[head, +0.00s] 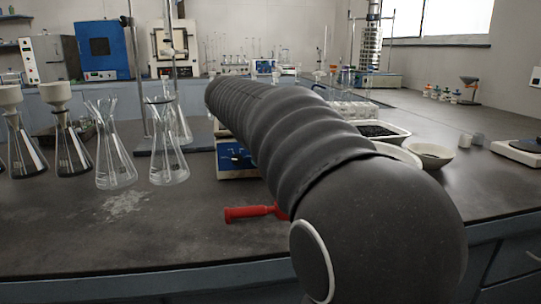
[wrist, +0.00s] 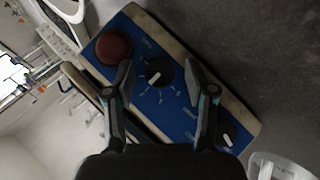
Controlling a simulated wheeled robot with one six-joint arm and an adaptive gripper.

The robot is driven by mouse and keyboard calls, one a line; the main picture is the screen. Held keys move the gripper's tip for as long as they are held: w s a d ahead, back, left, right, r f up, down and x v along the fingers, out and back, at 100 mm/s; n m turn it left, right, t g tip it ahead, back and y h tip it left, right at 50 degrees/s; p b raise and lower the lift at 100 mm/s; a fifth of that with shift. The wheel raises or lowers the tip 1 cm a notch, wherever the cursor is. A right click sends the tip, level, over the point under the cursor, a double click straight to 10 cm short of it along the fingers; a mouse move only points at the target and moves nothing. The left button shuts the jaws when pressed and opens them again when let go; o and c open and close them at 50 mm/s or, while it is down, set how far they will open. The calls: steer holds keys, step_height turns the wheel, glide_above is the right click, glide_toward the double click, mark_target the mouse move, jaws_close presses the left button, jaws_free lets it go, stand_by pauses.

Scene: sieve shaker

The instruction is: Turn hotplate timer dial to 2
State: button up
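In the wrist view, a black round dial (wrist: 158,73) with a white pointer bar sits on a tilted-looking blue control panel (wrist: 180,118). Small white marks ring the dial, too blurred to read surely; the pointer slants toward lower left in this view. My gripper (wrist: 160,68) is open, with one finger on each side of the dial and visible gaps to it. Whether the fingertips reach the dial's height I cannot tell. In the head view, the blue panel (head: 232,160) shows partly beside my arm, which hides my gripper.
A second black knob (wrist: 228,140) and a red round knob (wrist: 113,46) share the panel. A red-handled tool (head: 250,212) lies in front. Glass flasks (head: 113,155) stand to the left, and a white bowl (head: 432,155) to the right. The bench front is largely clear.

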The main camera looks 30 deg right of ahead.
steer(key=v, duration=1.2)
stand_by(0.4)
